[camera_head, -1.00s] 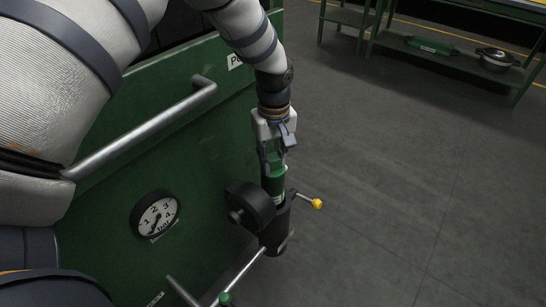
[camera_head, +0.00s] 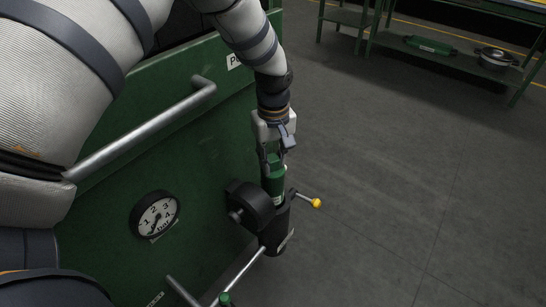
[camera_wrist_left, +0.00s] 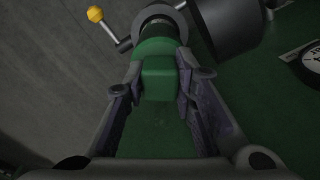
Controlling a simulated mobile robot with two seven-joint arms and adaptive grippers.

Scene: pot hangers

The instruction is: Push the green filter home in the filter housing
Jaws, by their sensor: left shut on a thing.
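The green filter (camera_head: 274,182) stands upright in the mouth of the dark filter housing (camera_head: 273,232), with its upper part showing above the rim. My left gripper (camera_head: 271,153) is above it and shut on the filter's top. In the left wrist view, the green filter (camera_wrist_left: 158,75) lies between the two fingers of the left gripper (camera_wrist_left: 157,88), and its far end enters the round opening of the housing (camera_wrist_left: 160,14). How deep it sits inside is hidden. My right gripper does not show.
A black round part (camera_head: 250,207) joins the housing to the green cabinet (camera_head: 205,150). A lever with a yellow knob (camera_head: 316,203) sticks out right. A gauge (camera_head: 156,216) and a metal handrail (camera_head: 150,125) are on the cabinet. Open floor lies to the right; a shelf (camera_head: 440,50) stands behind.

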